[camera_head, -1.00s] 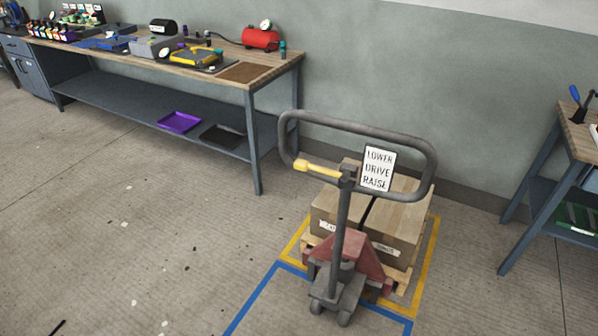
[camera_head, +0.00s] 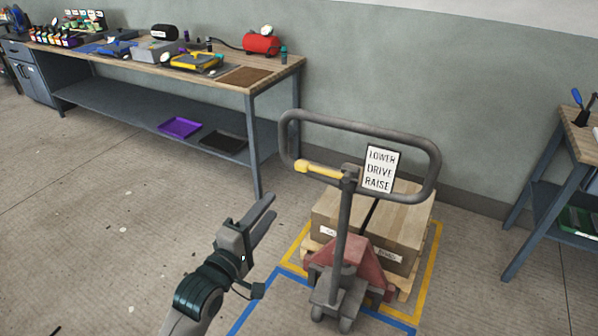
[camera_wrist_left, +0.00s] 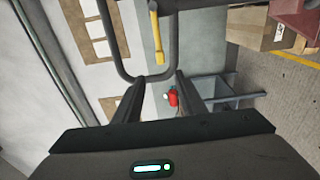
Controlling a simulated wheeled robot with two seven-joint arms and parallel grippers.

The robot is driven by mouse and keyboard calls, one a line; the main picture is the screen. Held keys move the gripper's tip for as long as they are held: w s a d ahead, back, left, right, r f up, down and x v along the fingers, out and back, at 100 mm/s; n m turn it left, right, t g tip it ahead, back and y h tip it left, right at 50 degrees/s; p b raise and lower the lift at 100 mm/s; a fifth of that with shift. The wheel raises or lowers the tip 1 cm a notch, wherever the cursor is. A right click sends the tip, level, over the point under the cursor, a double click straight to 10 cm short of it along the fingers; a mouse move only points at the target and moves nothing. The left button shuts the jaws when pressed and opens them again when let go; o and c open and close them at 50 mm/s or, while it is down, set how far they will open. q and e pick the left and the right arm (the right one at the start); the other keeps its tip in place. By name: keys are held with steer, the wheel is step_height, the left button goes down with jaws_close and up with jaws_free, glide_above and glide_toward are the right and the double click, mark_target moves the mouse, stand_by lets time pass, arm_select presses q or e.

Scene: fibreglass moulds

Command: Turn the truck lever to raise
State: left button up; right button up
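The pallet truck's grey loop handle (camera_head: 430,165) stands upright in the head view. Its yellow lever (camera_head: 318,170) sticks out to the left from the top of the shaft. A sign (camera_head: 379,169) beside it reads LOWER, DRIVE, RAISE from top to bottom. My left gripper (camera_head: 271,208) is open and empty, below and left of the lever, apart from it. In the left wrist view the yellow lever (camera_wrist_left: 157,40) and handle loop (camera_wrist_left: 148,76) lie beyond the open fingers (camera_wrist_left: 158,82). My right gripper is not in view.
Cardboard boxes on a pallet (camera_head: 405,284) sit behind the red truck base (camera_head: 350,265), inside yellow floor tape. A long workbench (camera_head: 275,72) with tools and a red tank (camera_head: 262,44) stands at the back left. Another bench (camera_head: 575,140) stands at right.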

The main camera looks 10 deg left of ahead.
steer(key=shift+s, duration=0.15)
arm_select(q)
steer(key=shift+w, duration=0.15)
steer(key=p, duration=0.1)
glide_toward(300, 169)
steer(key=p+x, duration=0.1)
steer(key=x, duration=0.3)
steer(key=shift+w+r+p, duration=0.1)
steer(key=shift+w+p, duration=0.15)
steer(key=shift+p, duration=0.05)
steer(key=x, duration=0.3)
steer(key=shift+w+d+p, duration=0.15)
steer(key=shift+w+p, duration=0.15)
steer(key=shift+w+d, duration=0.2)
steer(key=shift+w, duration=0.45)
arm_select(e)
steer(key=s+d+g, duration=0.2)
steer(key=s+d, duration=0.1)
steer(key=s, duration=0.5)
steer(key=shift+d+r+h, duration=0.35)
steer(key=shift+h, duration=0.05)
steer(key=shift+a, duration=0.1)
